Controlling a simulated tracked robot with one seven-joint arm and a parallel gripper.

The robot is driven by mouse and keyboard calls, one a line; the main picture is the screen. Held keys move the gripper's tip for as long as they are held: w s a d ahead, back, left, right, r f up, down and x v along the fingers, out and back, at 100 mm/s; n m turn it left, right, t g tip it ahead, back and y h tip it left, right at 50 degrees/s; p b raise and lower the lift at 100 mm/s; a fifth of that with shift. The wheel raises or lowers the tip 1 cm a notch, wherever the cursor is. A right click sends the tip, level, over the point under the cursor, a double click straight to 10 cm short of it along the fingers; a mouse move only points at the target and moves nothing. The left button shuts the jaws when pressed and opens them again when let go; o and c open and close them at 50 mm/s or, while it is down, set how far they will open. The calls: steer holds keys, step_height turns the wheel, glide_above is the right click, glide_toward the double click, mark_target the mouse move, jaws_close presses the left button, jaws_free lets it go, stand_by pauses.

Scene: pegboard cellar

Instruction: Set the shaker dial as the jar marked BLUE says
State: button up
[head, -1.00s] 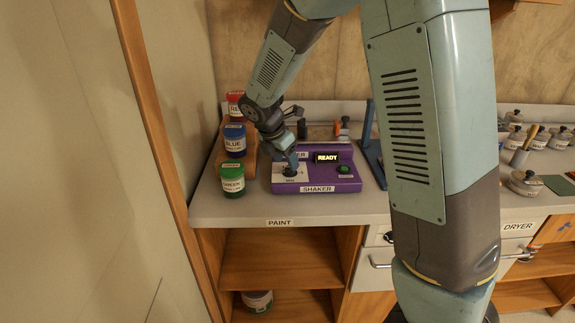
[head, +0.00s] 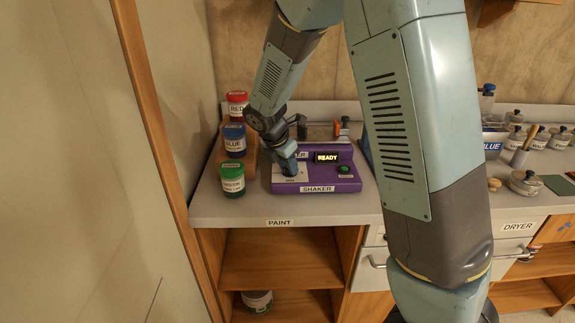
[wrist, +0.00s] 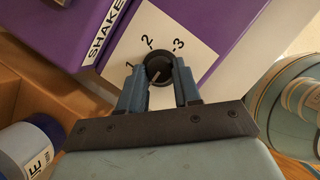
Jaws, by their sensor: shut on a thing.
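The purple shaker (head: 345,186) stands on the counter, its display lit READY. Its black dial (wrist: 158,69) sits on a white plate marked 1, 2 and 3 in the wrist view. A pale line on the knob shows, but I cannot surely tell which number it points at. My gripper (wrist: 159,84) is shut on the dial, one blue finger on each side; in the head view the gripper (head: 288,168) hides the knob. The jar marked BLUE (head: 233,145), blue-lidded, stands left of the shaker. Any smaller writing on it is unreadable here.
A red-lidded jar (head: 237,104) stands behind the BLUE jar, and a green-lidded jar (head: 232,180) in front. A green button (head: 344,169) is on the shaker's right. Several lidded pots stand farther right. A wall closes off the left.

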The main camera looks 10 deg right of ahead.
steer(key=c, duration=0.3)
steer(key=m, duration=0.2)
steer(key=m+g, duration=0.2)
steer(key=m, duration=0.1)
steer(key=shift+w+a+m+h, duration=0.15)
steer(key=shift+w+m+h, duration=0.15)
steer(key=shift+h, duration=0.1)
steer(key=m, duration=0.2)
steer(key=m+g, duration=0.1)
steer(key=m, duration=0.1)
steer(key=m+g, duration=0.1)
steer(key=m, duration=0.1)
steer(key=shift+w, duration=0.3)
steer(key=m+g, duration=0.1)
steer(key=m, duration=0.2)
steer(key=m+g+y, duration=0.1)
steer(key=m, duration=0.2)
steer(key=shift+w+d+m+y, duration=0.2)
steer(key=shift+m+y, duration=0.1)
steer(key=shift+m, duration=0.1)
steer(key=m+y, duration=0.1)
steer(key=m, duration=0.1)
steer(key=m+g, duration=0.1)
steer(key=m, duration=0.2)
steer(key=shift+w+d+y, duration=0.1)
steer(key=shift+d+y, duration=0.05)
steer(key=shift+y, duration=0.25)
steer(key=shift+m, duration=0.3)
steer(key=o, duration=1)
